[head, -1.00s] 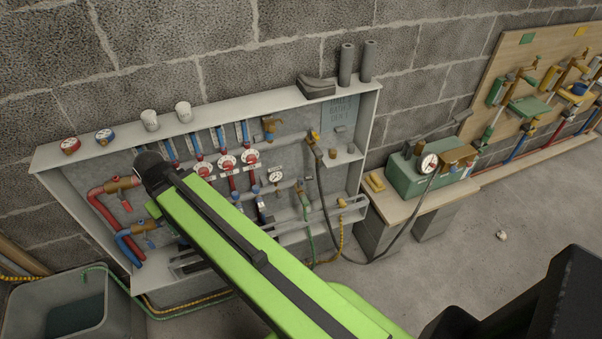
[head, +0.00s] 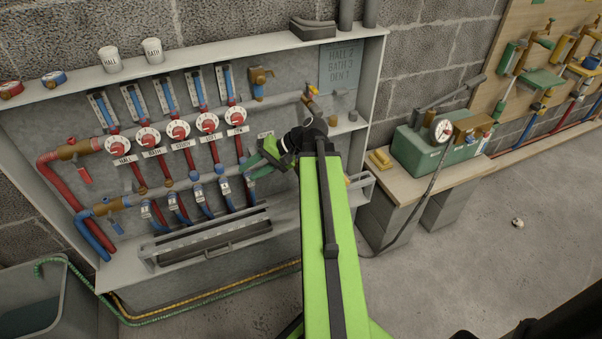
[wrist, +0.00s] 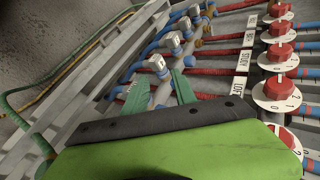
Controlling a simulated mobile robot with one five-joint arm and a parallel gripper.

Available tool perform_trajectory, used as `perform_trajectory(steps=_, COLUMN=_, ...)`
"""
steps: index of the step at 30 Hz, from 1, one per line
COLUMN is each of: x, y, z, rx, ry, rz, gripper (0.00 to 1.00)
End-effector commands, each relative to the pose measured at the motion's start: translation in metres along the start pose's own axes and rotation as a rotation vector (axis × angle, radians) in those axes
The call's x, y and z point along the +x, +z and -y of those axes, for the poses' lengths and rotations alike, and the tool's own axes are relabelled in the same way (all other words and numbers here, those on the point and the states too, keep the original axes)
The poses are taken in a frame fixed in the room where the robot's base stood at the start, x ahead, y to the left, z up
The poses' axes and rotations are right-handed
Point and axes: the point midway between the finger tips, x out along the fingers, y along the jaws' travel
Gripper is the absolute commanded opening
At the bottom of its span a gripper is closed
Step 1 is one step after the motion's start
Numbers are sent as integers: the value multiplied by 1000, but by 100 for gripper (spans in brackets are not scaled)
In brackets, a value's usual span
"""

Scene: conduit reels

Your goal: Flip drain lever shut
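My gripper (head: 252,165) is at the right end of the manifold, its two green fingers spread apart. In the wrist view the open gripper (wrist: 160,77) shows a gap between the fingers, with nothing clearly held. Beyond the fingertips is a blue-collared valve with a light handle (wrist: 157,64), the nearest of a row. The same row of small valves (head: 196,191) shows in the head view below red dials (head: 178,130). I cannot make out a part that is surely the drain lever; my arm hides the panel's lower right.
A grey rail (head: 205,240) runs along the cabinet's lower front. A brass valve (head: 311,90) sits at the panel's upper right. A green pump box (head: 432,150) with a gauge and dark hose stands on a bench to the right. The floor at right is mostly clear.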

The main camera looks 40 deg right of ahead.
Motion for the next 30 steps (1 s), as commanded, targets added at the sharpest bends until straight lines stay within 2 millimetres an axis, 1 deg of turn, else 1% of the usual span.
perform_trajectory(steps=1, x=-6, y=-19, z=-54, rx=52, ry=-87, rz=-72, gripper=33)
perform_trajectory(steps=2, x=-21, y=-28, z=-70, rx=78, ry=-145, rz=-115, gripper=33)
perform_trajectory(steps=3, x=-42, y=-39, z=-92, rx=108, ry=-221, rz=-173, gripper=33)
perform_trajectory(steps=5, x=-76, y=-51, z=-122, rx=142, ry=-327, rz=-259, gripper=33)
perform_trajectory(steps=6, x=-98, y=-56, z=-140, rx=158, ry=-391, rz=-312, gripper=33)
perform_trajectory(steps=9, x=-149, y=-61, z=-176, rx=181, ry=-517, rz=-425, gripper=33)
perform_trajectory(steps=12, x=-186, y=-59, z=-198, rx=188, ry=-601, rz=-503, gripper=33)
perform_trajectory(steps=15, x=-207, y=-57, z=-206, rx=188, ry=-643, rz=-541, gripper=33)
perform_trajectory(steps=18, x=-213, y=-56, z=-206, rx=188, ry=-654, rz=-550, gripper=33)
perform_trajectory(steps=20, x=-212, y=-57, z=-204, rx=188, ry=-653, rz=-549, gripper=33)
perform_trajectory(steps=23, x=-206, y=-62, z=-199, rx=188, ry=-653, rz=-547, gripper=33)
perform_trajectory(steps=26, x=-193, y=-71, z=-189, rx=187, ry=-652, rz=-545, gripper=33)
perform_trajectory(steps=30, x=-169, y=-90, z=-170, rx=187, ry=-652, rz=-543, gripper=33)
